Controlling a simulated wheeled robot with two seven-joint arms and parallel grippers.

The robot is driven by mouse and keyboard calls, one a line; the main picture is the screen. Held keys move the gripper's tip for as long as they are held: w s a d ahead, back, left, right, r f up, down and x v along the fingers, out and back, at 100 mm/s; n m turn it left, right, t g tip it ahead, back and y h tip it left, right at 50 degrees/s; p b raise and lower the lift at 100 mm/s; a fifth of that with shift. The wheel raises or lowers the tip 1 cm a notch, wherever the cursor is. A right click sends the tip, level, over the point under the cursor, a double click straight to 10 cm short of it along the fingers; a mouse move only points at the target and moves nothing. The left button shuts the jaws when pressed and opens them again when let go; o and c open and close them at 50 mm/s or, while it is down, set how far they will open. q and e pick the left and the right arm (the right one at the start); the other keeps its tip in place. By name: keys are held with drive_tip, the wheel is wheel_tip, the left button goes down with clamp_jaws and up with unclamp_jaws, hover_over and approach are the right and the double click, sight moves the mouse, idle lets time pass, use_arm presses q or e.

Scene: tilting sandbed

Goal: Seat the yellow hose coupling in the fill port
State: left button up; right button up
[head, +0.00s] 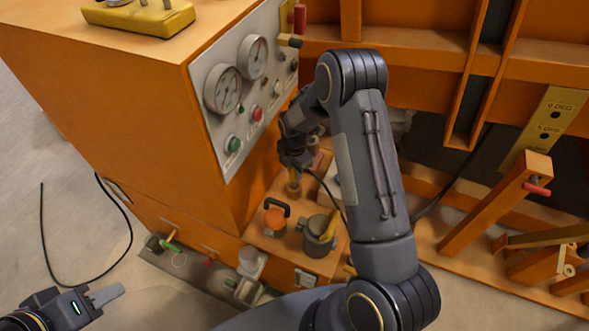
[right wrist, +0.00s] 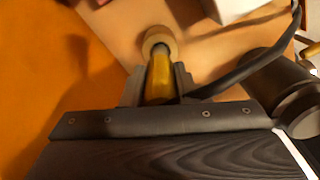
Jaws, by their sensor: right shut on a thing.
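In the right wrist view my right gripper (right wrist: 160,85) is shut on a yellow cylindrical piece (right wrist: 160,72). I take it to be the hose coupling, though its shape is partly hidden by the fingers. A round tan end (right wrist: 158,42) shows just beyond the fingertips. I cannot tell whether it belongs to the piece or is a separate socket. In the head view my right gripper (head: 295,160) points down over the low orange shelf, above a tan cylinder (head: 293,188). I cannot identify the fill port surely. My left gripper (head: 98,298) is low at the left, its opening unclear.
An orange cabinet (head: 120,110) with a gauge panel (head: 235,115) stands left of my right arm. A dark hose (right wrist: 250,75) runs beside the gripper. Orange framing is at right.

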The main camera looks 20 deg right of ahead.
drive_tip(key=shift+f+b, duration=1.45)
drive_tip(key=shift+f, duration=0.25)
drive_tip(key=o, duration=1.1)
drive_tip(key=shift+r, duration=0.15)
wheel_tip(320, 180, up, 8)
drive_tip(key=shift+f, duration=0.2)
drive_tip(key=shift+r, duration=0.1)
